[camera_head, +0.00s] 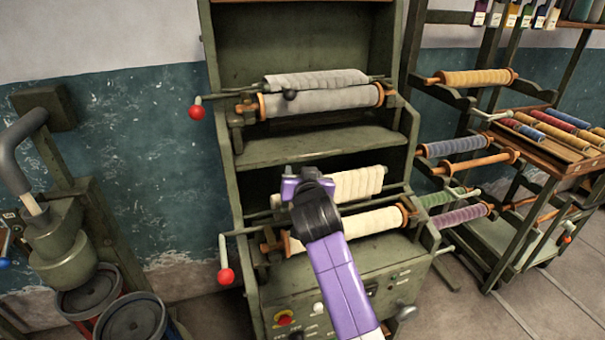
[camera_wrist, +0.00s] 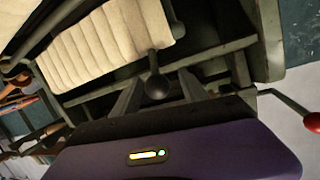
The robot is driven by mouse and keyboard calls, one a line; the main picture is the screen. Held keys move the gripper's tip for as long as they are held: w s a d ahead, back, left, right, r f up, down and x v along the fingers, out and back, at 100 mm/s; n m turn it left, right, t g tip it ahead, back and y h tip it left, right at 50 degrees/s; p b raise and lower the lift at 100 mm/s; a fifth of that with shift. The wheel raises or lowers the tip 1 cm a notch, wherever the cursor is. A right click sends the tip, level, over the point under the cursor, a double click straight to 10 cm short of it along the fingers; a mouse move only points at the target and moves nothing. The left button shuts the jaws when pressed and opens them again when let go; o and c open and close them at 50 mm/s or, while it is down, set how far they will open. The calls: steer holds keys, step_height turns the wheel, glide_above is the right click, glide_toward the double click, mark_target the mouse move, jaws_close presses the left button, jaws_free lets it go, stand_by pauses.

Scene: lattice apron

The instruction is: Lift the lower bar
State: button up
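The lower bar (camera_head: 262,212) is a thin dark bar across the green machine, above a cream-wrapped roller (camera_head: 372,222). Pleated cream cloth (camera_head: 358,183) lies along it and fills the upper left of the wrist view (camera_wrist: 105,45). A dark ball knob (camera_wrist: 157,87) on a short stem projects from the bar toward my gripper. My gripper (camera_head: 308,186) is in front of the bar's middle and hides the knob in the head view. In the wrist view my gripper (camera_wrist: 158,92) is open, with the knob between its two fingers; contact cannot be told.
An upper bar with a black knob (camera_head: 290,95) and grey cloth sits above. Red ball handles (camera_head: 196,112) and (camera_head: 226,276) stick out at the machine's left. A control panel (camera_head: 318,290) is below. A roll rack (camera_head: 500,200) stands right, drums (camera_head: 132,318) lower left.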

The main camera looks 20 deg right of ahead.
steer(key=shift+s, duration=0.15)
steer(key=b+v, duration=0.1)
steer(key=v, duration=0.6)
steer(key=shift+s, duration=0.2)
steer(key=shift+a+r, duration=0.1)
steer(key=shift+r, duration=0.05)
steer(key=s+a+r+n+t+y, duration=0.2)
steer(key=s+a+r+n+t, duration=0.1)
steer(key=r+t, duration=0.1)
steer(key=s+d+f+g, duration=0.1)
steer(key=s+f, duration=0.4)
steer(key=s, duration=1.1)
steer(key=s+d+f+g, duration=0.1)
steer(key=s+f, duration=0.5)
steer(key=s, duration=1)
steer(key=s+d+f+n+g, duration=0.1)
steer(key=s+f, duration=0.4)
steer(key=s, duration=1.1)
steer(key=shift+s+d+f+g+y, duration=0.3)
steer(key=shift+d+g+y, duration=0.15)
steer(key=shift+d, duration=0.3)
